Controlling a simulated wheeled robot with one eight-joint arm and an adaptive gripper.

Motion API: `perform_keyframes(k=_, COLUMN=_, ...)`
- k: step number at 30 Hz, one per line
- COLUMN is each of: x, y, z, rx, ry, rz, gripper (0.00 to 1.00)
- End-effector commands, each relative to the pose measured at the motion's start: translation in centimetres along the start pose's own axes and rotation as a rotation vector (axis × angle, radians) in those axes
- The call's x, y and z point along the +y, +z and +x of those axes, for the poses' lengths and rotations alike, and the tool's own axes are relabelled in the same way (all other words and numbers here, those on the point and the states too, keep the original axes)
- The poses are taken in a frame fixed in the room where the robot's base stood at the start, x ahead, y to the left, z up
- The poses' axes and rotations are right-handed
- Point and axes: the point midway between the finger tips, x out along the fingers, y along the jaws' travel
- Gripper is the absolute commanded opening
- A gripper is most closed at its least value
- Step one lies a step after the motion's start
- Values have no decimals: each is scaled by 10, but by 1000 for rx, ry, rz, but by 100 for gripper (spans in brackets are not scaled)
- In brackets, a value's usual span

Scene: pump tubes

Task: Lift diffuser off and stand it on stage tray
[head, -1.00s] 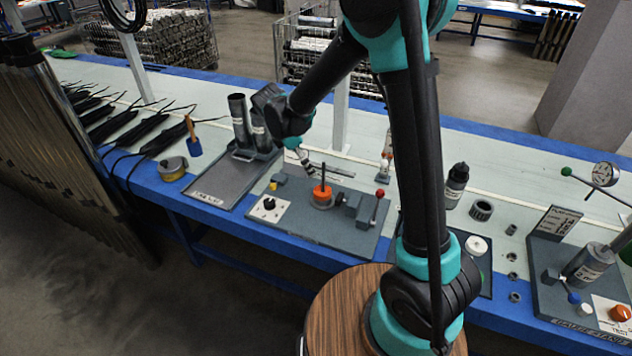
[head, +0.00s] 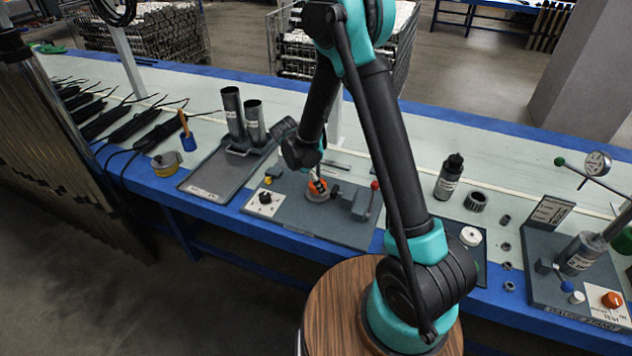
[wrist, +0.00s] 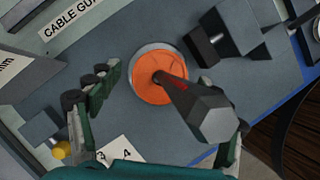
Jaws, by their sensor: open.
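An orange disc (wrist: 158,78), which I take for the diffuser, sits in a grey round seat on the dark fixture plate (wrist: 240,95). A black shaft with a hexagonal end (wrist: 190,102) stands up through it. In the head view the orange disc (head: 316,190) is partly hidden by my gripper (head: 319,180). In the wrist view my gripper (wrist: 172,108) is open, its fingers on either side of the shaft and nearer the camera than the disc. Nothing is held. The grey tray (head: 213,181), probably the stage tray, lies left of the fixture; its label is too small to read.
Two dark cylinders (head: 243,118) stand at the tray's back; its front is bare. A clamp block with a red-knobbed lever (head: 366,200) flanks the disc on the right. A white numbered dial plate (head: 264,203) is at left.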

Motion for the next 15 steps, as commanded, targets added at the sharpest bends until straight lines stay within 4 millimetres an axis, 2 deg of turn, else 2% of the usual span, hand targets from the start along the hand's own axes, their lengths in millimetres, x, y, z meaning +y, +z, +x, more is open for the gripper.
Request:
perform_keyframes(k=7, x=0, y=0, z=1, rx=0, ry=0, rz=0, gripper=78)
perform_keyframes(k=15, x=0, y=0, z=0, rx=0, ry=0, rz=0, gripper=45)
